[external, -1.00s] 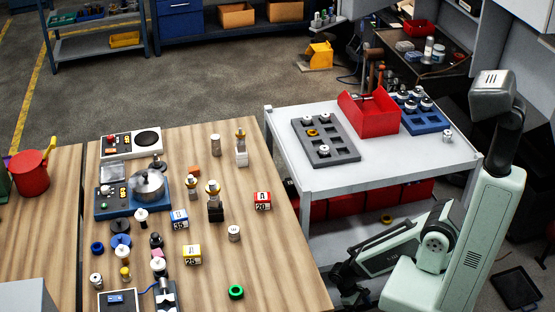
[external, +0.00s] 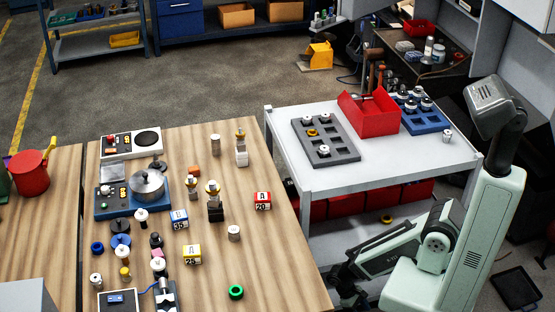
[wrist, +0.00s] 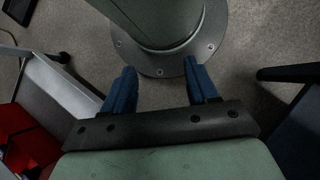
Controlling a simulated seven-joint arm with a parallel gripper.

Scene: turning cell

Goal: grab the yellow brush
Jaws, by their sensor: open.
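A yellow handle (external: 50,147) sticks up from the red bucket (external: 30,175) at the far left of the external view. It may be the yellow brush; its lower part is hidden in the bucket, and no bristles show. My gripper (wrist: 159,67) is open in the wrist view, with two blue fingers spread apart and nothing between them. It faces the floor and my own round base. In the external view my arm's dark end hangs low beside the wooden table's right edge, far from the bucket.
The wooden table (external: 275,270) holds several small parts, including a blue hotplate unit (external: 130,207) and a green ring (external: 236,292). The white table (external: 440,160) carries a grey tray (external: 340,153), a red box (external: 373,118) and a blue rack (external: 425,125). Open floor lies behind the tables.

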